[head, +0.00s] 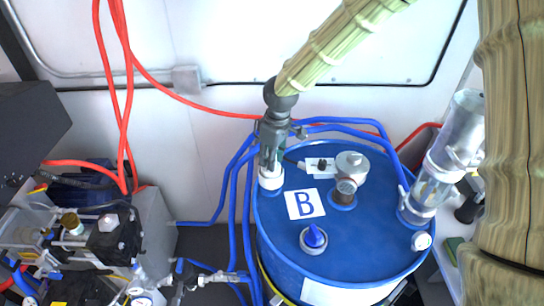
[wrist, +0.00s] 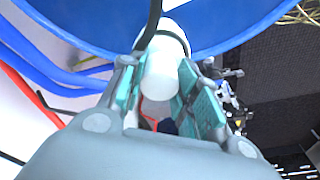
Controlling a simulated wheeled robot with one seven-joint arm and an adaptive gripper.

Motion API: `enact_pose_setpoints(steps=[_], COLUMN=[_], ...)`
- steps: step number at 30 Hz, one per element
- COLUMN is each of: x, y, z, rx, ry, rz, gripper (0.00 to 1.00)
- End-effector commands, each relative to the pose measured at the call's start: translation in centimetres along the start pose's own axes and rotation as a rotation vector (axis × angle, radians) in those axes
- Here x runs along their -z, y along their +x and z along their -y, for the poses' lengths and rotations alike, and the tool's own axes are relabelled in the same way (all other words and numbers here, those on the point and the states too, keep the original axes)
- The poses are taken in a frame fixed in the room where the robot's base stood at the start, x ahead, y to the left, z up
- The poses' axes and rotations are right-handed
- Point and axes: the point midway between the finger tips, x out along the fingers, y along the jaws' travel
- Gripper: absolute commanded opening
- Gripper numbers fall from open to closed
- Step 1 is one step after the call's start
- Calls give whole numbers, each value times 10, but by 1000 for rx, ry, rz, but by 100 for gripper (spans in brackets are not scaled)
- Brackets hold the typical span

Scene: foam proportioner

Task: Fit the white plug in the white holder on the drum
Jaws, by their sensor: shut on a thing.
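The white plug (wrist: 160,78) is a pale cylinder between the teal pads of my gripper in the wrist view. My gripper (head: 269,166) is shut on it and points down at the left rim of the blue drum (head: 350,241). The white holder (head: 271,182) sits on the drum top right under my fingertips. In the wrist view the holder (wrist: 176,34) shows as a wider white ring beyond the plug, overlapping it in line. I cannot tell how far the plug sits in the holder. In the head view my fingers mostly hide the plug.
Blue hoses (head: 236,200) run close to my gripper. Pump equipment (head: 95,240) stands at left. The white wall is behind.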

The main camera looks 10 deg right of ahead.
Motion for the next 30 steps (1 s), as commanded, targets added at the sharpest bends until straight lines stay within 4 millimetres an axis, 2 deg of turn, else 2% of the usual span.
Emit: enact_pose_setpoints(steps=[17,18,19,30], x=[-1,-1,-1,-1], y=[9,9,9,8], z=[0,0,0,0], rx=[0,0,0,0], ry=[0,0,0,0], rz=[1,1,0,1], gripper=[0,33,39,41])
